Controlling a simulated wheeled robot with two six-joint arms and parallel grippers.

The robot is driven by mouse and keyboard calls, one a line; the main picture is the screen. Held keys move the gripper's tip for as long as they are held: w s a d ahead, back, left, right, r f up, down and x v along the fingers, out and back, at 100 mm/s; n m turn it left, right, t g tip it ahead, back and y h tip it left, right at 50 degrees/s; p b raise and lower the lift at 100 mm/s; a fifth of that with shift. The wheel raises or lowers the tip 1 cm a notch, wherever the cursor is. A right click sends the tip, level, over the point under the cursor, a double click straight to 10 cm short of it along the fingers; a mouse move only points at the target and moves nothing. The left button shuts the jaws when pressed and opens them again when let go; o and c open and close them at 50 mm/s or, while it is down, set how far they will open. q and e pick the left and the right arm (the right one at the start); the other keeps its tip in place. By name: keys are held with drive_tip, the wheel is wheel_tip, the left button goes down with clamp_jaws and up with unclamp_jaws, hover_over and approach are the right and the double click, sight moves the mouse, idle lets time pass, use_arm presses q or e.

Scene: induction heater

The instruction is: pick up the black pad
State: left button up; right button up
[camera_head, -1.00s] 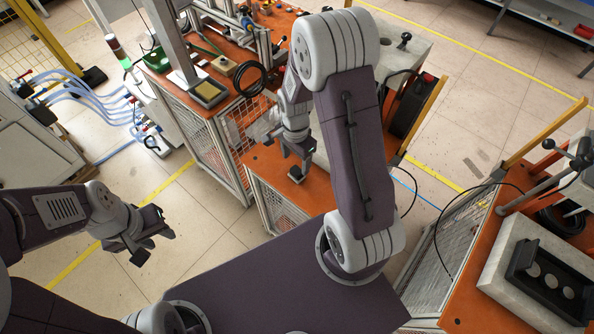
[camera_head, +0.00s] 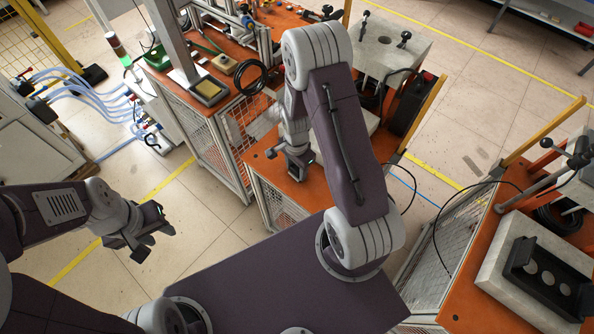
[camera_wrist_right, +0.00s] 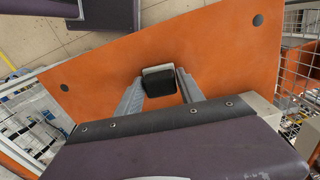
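The black pad (camera_wrist_right: 160,83) shows in the right wrist view, with a pale block edge behind it, over the orange tabletop. My right gripper (camera_wrist_right: 160,79) is open, with one finger on each side of the pad and narrow gaps beside it. I cannot tell how far the fingertips are above the pad. In the head view my right gripper (camera_head: 299,168) is low over the orange table and hides the pad. My left gripper (camera_head: 145,238) is open and empty over the floor.
The orange table (camera_head: 258,164) has clear room around the right gripper. A grey block (camera_head: 388,45) and a black canister (camera_head: 409,108) stand behind my right arm. A second orange table (camera_head: 468,306) at the right carries a black holder with round holes (camera_head: 545,275).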

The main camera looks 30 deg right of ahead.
sight(296, 168)
drive_tip(key=shift+c, duration=0.5)
drive_tip(key=shift+w+r, duration=0.1)
drive_tip(key=shift+r, duration=0.5)
wheel_tip(296, 168, up, 3)
drive_tip(key=shift+w+r, duration=0.1)
drive_tip(key=w+a+r+b, duration=0.1)
drive_tip(key=w+a+r, duration=0.3)
drive_tip(key=w, duration=0.6)
wheel_tip(296, 168, up, 3)
drive_tip(key=shift+w+f+b, duration=0.2)
drive_tip(key=shift+w+b, duration=0.1)
drive_tip(key=shift+b, duration=0.05)
drive_tip(key=shift+a, duration=0.1)
